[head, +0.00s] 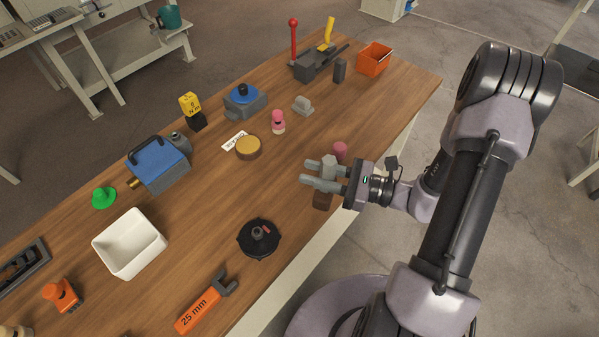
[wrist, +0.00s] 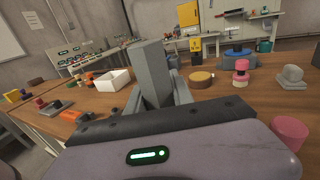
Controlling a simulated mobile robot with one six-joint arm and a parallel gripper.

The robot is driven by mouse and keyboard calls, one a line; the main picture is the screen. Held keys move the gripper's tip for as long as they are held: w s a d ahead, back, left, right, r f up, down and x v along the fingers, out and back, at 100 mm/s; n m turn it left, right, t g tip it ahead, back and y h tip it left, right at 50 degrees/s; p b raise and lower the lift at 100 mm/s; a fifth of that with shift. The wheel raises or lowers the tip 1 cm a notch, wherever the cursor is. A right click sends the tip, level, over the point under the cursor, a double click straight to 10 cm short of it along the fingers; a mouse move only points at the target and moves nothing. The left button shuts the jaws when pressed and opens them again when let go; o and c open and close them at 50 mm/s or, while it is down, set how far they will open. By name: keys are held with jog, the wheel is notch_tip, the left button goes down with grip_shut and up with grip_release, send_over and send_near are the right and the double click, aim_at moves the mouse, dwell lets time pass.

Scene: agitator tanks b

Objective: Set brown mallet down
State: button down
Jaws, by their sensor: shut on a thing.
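My gripper (head: 325,176) is at the right, near edge of the wooden table, its fingers pointing left. It is shut on the brown mallet, whose grey upper part stands upright between the fingers. The mallet's brown lower part (head: 322,201) shows below the fingers, close to the tabletop; I cannot tell whether it touches. In the wrist view the mallet's grey part (wrist: 150,75) rises between the fingers, slightly tilted in the picture, and its brown end is hidden.
A pink cylinder (head: 340,150) stands right beside my gripper, on its far side. A black round part (head: 258,239) lies nearer, to the left. A brown-yellow round tin (head: 248,147) and a pink-topped figure (head: 278,121) stand farther back. The table (head: 205,210) is bare left of my gripper.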

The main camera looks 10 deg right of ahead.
jog(key=w+f+b, duration=0.1)
jog(key=w, duration=0.1)
jog(key=w+a+f+b, duration=0.1)
jog(key=w+f, duration=0.1)
jog(key=w+a+f+b, duration=0.1)
jog(key=w, duration=0.1)
jog(key=shift+a+f, duration=0.15)
jog(key=shift+a, duration=0.05)
jog(key=c, duration=1.1)
grip_release()
